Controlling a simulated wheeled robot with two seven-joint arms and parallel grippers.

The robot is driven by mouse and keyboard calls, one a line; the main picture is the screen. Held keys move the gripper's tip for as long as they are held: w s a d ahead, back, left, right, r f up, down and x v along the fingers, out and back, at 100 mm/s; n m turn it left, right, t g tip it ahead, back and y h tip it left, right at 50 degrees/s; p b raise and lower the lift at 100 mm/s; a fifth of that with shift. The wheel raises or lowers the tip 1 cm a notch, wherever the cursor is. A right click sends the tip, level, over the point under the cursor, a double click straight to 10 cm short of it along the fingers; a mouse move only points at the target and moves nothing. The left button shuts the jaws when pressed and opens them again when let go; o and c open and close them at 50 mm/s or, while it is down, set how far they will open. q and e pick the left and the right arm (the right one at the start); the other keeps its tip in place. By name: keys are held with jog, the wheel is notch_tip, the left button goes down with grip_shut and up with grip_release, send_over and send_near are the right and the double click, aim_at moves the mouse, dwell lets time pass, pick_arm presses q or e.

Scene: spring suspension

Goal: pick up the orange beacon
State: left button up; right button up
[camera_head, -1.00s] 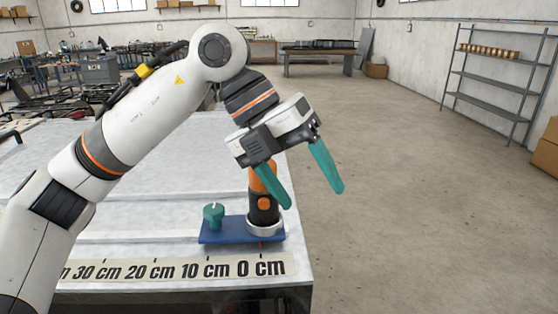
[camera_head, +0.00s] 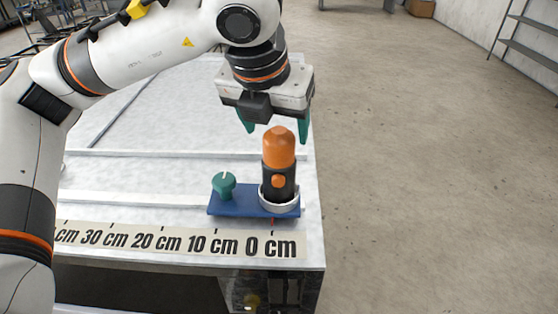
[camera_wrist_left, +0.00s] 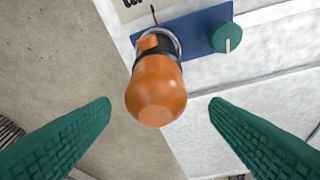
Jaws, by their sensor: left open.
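The orange beacon (camera_head: 279,150) has an orange dome on a black body with an orange button. It stands upright in a light ring on a blue base plate (camera_head: 232,203), near the table's right edge. A green knob (camera_head: 224,184) sits on the same plate, left of the beacon. My left gripper (camera_head: 275,136) is open, its green fingers apart, above and behind the beacon in the head view. In the left wrist view the beacon (camera_wrist_left: 156,92) shows between and beyond the open fingers (camera_wrist_left: 160,103), apart from both. My right gripper is not in view.
The white table (camera_head: 130,180) has raised strips across it and a centimetre scale (camera_head: 180,240) along its front. Its right edge is close to the beacon, with open floor (camera_head: 430,180) beyond. Shelving (camera_head: 525,45) stands far at the upper right.

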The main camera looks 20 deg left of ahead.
aim_at(279, 131)
pick_arm(q)
jog(key=p+x, duration=0.2)
jog(key=x, duration=0.1)
jog(key=shift+w+d+f, duration=0.1)
jog(key=shift+f, duration=0.05)
jog(key=shift+w+f, duration=0.2)
jog(key=shift+f, duration=0.35)
jog(key=c, duration=1.4)
jog(key=shift+r, duration=0.15)
